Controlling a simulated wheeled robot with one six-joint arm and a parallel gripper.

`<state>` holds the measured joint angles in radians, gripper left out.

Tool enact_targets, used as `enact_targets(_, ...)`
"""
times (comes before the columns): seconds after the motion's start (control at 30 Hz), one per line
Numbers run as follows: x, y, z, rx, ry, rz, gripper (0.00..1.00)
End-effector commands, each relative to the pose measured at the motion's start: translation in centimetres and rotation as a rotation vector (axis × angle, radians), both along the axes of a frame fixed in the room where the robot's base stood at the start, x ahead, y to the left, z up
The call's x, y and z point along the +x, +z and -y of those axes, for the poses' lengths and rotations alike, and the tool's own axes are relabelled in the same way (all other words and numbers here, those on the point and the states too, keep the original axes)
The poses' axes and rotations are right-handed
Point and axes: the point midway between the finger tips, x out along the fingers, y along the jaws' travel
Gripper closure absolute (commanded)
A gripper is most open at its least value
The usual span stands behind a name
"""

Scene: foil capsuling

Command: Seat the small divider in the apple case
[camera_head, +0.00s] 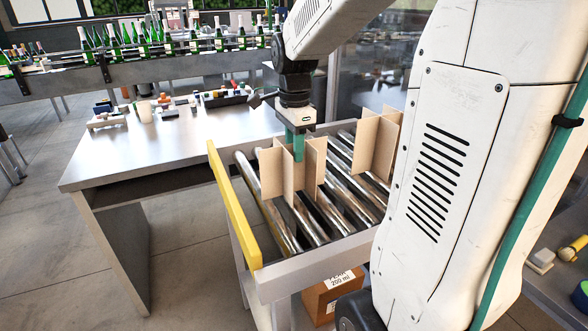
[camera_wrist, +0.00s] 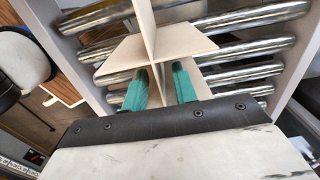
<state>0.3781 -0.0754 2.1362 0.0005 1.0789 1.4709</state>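My gripper (camera_head: 294,145) has teal fingers and points down over a cross-shaped cardboard divider (camera_head: 284,172) standing upright on the roller conveyor. In the wrist view the fingers (camera_wrist: 160,85) stand on either side of one panel of this divider (camera_wrist: 180,45), with a gap showing; they look open and not pressed on it. A second cross-shaped divider (camera_head: 375,145) stands farther right on the rollers. I cannot tell for certain which one is the small divider. A brown carton (camera_head: 333,292) with a white label, partly reading "200 ml", is low below the conveyor; its fruit name is unreadable.
The roller conveyor (camera_head: 345,205) has a yellow rail (camera_head: 234,207) along its left side. A steel table (camera_head: 165,150) with small items stands left of it. Green bottles (camera_head: 145,42) line a conveyor at the back. The near rollers are bare.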

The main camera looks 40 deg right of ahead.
Motion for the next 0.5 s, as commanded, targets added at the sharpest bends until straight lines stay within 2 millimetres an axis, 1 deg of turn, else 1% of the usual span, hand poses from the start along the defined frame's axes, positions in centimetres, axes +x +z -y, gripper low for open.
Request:
enact_targets(0.07, 0.0, 0.02, 0.0, 0.0, 0.0, 0.0, 0.72)
enact_targets(0.1, 0.0, 0.03, 0.0, 0.0, 0.0, 0.0, 0.75)
enact_targets(0.2, 0.0, 0.03, 0.01, 0.0, 0.0, 0.0, 1.0)
enact_targets(0.5, 0.0, 0.05, 0.01, 0.0, 0.0, 0.0, 1.0)
